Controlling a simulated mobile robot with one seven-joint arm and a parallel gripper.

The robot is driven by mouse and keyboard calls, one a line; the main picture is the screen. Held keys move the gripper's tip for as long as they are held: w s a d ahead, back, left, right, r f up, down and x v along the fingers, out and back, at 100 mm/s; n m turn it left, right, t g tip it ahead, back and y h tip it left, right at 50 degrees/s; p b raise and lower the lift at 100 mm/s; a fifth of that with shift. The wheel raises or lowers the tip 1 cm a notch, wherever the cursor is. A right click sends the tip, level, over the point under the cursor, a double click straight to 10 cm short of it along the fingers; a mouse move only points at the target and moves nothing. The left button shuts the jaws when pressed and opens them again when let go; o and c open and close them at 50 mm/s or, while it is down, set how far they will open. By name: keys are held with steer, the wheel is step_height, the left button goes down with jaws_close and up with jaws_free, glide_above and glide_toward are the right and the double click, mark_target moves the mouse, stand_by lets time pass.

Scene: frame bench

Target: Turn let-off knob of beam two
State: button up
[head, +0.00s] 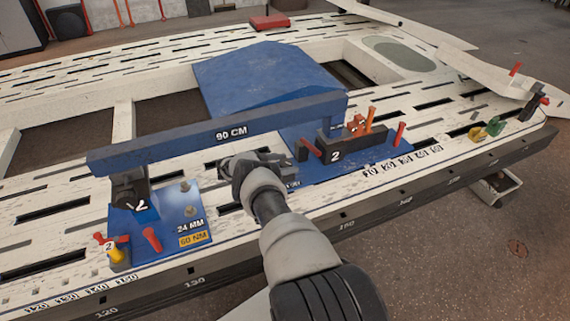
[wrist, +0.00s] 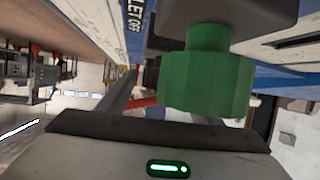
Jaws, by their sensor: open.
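A green ribbed knob (wrist: 208,82) fills the upper right of the wrist view, hanging below a dark mount. Letters reading "LET OF" (wrist: 133,28) show on the blue part to its left. In the head view that knob is hidden behind my gripper and arm. My gripper (head: 262,172) is open, beside the blue beam marked 90 CM (head: 230,132). In the wrist view the knob is very close to my fingers; whether it touches them or lies between them I cannot tell. A black block marked 2 (head: 336,156) stands right of my gripper.
A blue plate (head: 160,232) with red and yellow pins lies left of my arm. Orange and red levers (head: 362,124) stand on the right fixture. Green and yellow clamps (head: 487,129) sit further right. The white slotted bench (head: 60,180) surrounds these.

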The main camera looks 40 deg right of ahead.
steer(key=p+v, duration=0.3)
steer(key=v, duration=1.4)
steer(key=shift+a+p, duration=0.25)
steer(key=shift+p, duration=0.05)
steer(key=shift+d, duration=0.1)
step_height(320, 180, up, 4)
steer(key=n+t+h, duration=0.1)
steer(key=n+t, duration=0.7)
steer(key=t, duration=0.1)
glide_above(287, 162)
steer(key=s+a+f+n+t+y+p, duration=0.1)
steer(key=s+a+f+n+t+y, duration=0.15)
steer(key=s+y, duration=0.35)
steer(key=s+a+f+n+t+y, duration=0.2)
steer(key=s+a+n+y, duration=0.15)
steer(key=s, duration=0.55)
steer(key=shift+n, duration=0.3)
steer(key=b+x, duration=0.1)
steer(key=x, duration=0.4)
steer(key=b+x, duration=0.2)
steer(key=x, duration=0.4)
steer(key=b+x, duration=0.1)
steer(key=x, duration=0.5)
steer(key=shift+w+r+b, duration=0.2)
steer(key=shift+w+b, duration=0.15)
steer(key=shift+w, duration=0.05)
